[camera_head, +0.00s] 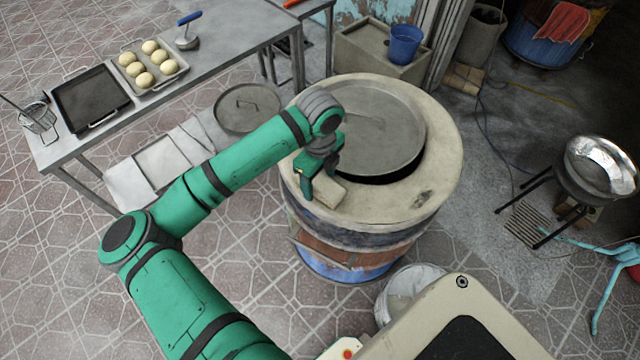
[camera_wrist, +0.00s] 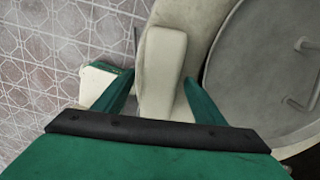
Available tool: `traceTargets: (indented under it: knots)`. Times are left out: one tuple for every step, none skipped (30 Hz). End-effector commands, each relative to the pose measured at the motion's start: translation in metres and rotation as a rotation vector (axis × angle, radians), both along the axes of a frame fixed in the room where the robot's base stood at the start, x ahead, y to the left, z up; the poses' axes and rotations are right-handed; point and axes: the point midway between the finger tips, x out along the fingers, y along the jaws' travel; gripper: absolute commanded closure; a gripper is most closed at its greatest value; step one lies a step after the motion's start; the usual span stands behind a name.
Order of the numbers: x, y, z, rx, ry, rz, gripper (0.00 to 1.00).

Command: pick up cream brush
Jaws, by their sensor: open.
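A cream, block-like object, which I take for the cream brush (camera_head: 329,191), rests on the near-left part of the barrel oven's rim (camera_head: 400,205). No bristles can be made out. My gripper (camera_head: 316,178) is over its left end in the head view. In the wrist view the brush (camera_wrist: 161,60) stands lengthwise in line with the gap between the fingers of my gripper (camera_wrist: 157,82), one green finger on each side. The jaws are open. The near end of the brush is hidden behind the gripper body in the wrist view.
A metal table (camera_head: 225,60) with trays and dough balls (camera_head: 145,80) stands back left. A bucket (camera_head: 400,285) sits before the oven. A metal bowl (camera_head: 600,165) on a stand is right.

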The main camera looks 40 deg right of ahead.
Motion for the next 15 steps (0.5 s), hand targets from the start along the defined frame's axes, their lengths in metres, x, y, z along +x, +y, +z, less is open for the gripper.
traceTargets:
  knots:
    - [0.0000, 0.0002, -0.0028, 0.000, 0.001, 0.000, 0.36]
    - [-0.0001, 0.0002, -0.0038, 0.000, 0.001, 0.000, 0.36]
    - [-0.0002, 0.0001, -0.0045, 0.000, 0.001, 0.000, 0.36]
    - [-0.0003, -0.0001, -0.0047, 0.000, 0.001, 0.000, 0.36]
    - [-0.0003, -0.0002, -0.0047, 0.000, 0.000, -0.001, 0.36]
    - [-0.0003, -0.0003, -0.0045, 0.000, 0.000, -0.001, 0.36]
    - [-0.0004, -0.0004, -0.0045, 0.000, 0.000, -0.001, 0.36]
    - [-0.0004, -0.0005, -0.0044, 0.000, 0.000, -0.001, 0.36]
    - [-0.0005, -0.0006, -0.0044, 0.000, 0.000, -0.001, 0.41]
    - [-0.0006, -0.0007, -0.0044, 0.000, 0.000, -0.002, 0.48]
    - [-0.0006, -0.0009, -0.0043, 0.000, 0.000, -0.002, 0.55]
    - [-0.0007, -0.0011, -0.0043, 0.000, 0.000, -0.002, 0.65]
    - [-0.0008, -0.0011, -0.0043, 0.000, 0.000, -0.002, 0.72]
    - [-0.0008, -0.0012, -0.0042, 0.000, 0.000, -0.002, 0.79]
    - [-0.0008, -0.0013, -0.0042, 0.000, 0.000, -0.003, 0.84]
